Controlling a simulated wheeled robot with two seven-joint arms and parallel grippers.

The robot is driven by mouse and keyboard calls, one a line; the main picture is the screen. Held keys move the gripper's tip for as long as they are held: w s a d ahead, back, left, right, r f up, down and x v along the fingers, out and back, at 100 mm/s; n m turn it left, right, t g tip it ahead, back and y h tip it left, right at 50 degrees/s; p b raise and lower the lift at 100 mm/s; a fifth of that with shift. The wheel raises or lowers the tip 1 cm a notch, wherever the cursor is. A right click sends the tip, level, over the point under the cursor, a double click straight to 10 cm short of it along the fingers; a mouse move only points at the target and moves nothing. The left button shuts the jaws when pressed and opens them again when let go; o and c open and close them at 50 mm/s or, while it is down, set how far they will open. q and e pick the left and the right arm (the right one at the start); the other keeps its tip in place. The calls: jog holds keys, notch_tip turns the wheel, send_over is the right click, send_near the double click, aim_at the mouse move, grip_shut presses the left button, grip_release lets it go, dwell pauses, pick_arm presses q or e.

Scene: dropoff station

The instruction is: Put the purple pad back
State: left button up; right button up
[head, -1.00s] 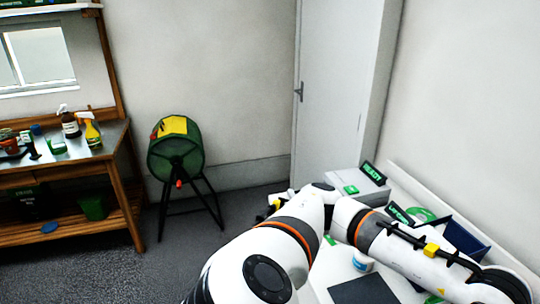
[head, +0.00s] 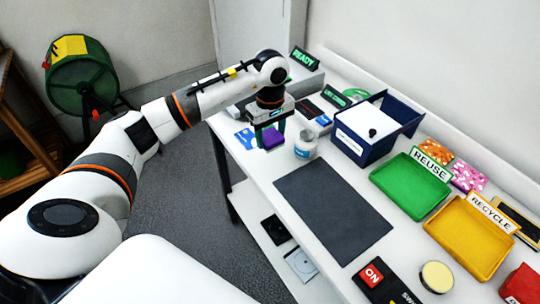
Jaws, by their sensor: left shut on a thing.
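The purple pad (head: 272,138) shows between the fingers of my left gripper (head: 268,132), near the far left end of the white table. My left arm reaches in from the left and the gripper points down, shut on the pad. The fingers hide part of the pad, and I cannot tell whether it touches the tabletop. My right gripper is not in view.
A blue card (head: 244,138) lies left of the gripper and a white jar (head: 306,145) stands to its right. A dark mat (head: 333,212) lies in front. Beyond are a blue bin (head: 360,149), a green tray (head: 410,187) and a yellow tray (head: 468,240).

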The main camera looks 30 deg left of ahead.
aim_at(271, 161)
pick_arm(q)
notch_tip(271, 161, down, 2)
jog(key=shift+f, duration=0.25)
notch_tip(271, 161, down, 4)
jog(key=shift+r+p, duration=0.15)
jog(key=shift+p, duration=0.4)
jog(key=shift+f, duration=0.25)
jog(key=shift+f+b, duration=0.2)
jog(key=shift+b, duration=0.1)
jog(key=o, duration=1)
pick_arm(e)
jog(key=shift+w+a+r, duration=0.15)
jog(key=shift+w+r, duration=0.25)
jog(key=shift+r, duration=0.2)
pick_arm(q)
jog(key=shift+r, duration=0.1)
